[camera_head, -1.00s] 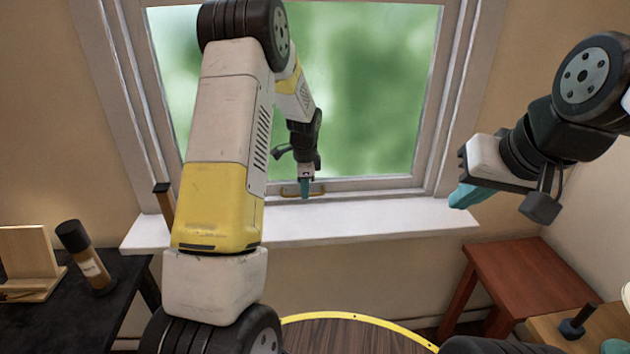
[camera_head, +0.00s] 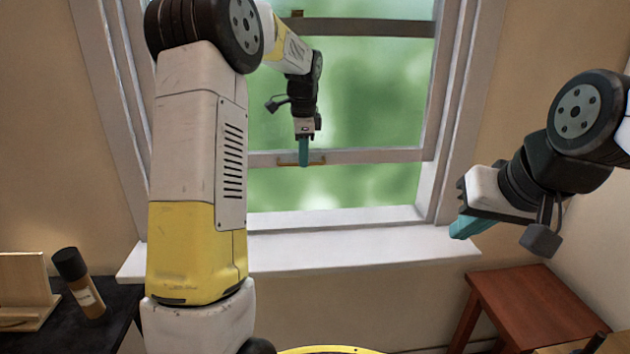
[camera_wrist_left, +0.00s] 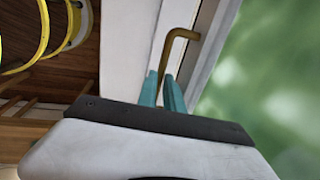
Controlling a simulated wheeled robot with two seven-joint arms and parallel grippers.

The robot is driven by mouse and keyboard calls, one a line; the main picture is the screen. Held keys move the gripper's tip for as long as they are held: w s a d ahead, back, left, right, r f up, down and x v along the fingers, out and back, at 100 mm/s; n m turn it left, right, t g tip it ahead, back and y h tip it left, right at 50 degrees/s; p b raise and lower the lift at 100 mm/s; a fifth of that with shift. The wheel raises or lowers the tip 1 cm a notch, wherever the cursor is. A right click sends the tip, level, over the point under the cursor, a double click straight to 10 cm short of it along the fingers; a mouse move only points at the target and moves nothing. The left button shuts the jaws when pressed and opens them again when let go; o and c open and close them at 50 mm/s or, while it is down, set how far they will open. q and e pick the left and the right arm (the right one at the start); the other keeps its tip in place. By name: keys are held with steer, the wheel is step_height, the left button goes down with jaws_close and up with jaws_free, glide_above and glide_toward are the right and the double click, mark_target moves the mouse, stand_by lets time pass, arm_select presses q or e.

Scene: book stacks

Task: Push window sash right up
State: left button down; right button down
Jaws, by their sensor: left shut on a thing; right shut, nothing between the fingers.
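The window sash (camera_head: 370,156) is a grey-white frame. Its bottom rail stands clear above the white sill, with an open gap below it. A brass handle (camera_head: 287,161) is fixed to that rail. My left gripper (camera_head: 304,152) is at the handle, its teal fingers pointing down. In the left wrist view the brass handle (camera_wrist_left: 181,36) runs down between the fingers, and my left gripper (camera_wrist_left: 163,88) is shut on it. My right gripper (camera_head: 468,226) is shut and empty, off to the right in front of the window frame.
A white sill (camera_head: 370,250) runs under the window. A red-brown side table (camera_head: 525,300) stands at the lower right. A dark table at the lower left carries a dark-capped bottle (camera_head: 80,283) and a wooden stand (camera_head: 25,285).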

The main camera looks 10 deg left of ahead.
arm_select(q)
steer(key=shift+r, duration=2.75)
steer(key=c, duration=1.5)
jaws_free()
steer(key=shift+f, duration=0.1)
steer(key=shift+s+d+r, duration=0.1)
steer(key=shift+s+r, duration=0.15)
steer(key=shift+r, duration=1.05)
steer(key=shift+s+d+r, duration=0.1)
steer(key=shift+s+r, duration=0.1)
steer(key=shift+r, duration=1.1)
steer(key=shift+s+r, duration=0.25)
steer(key=shift+r, duration=1.05)
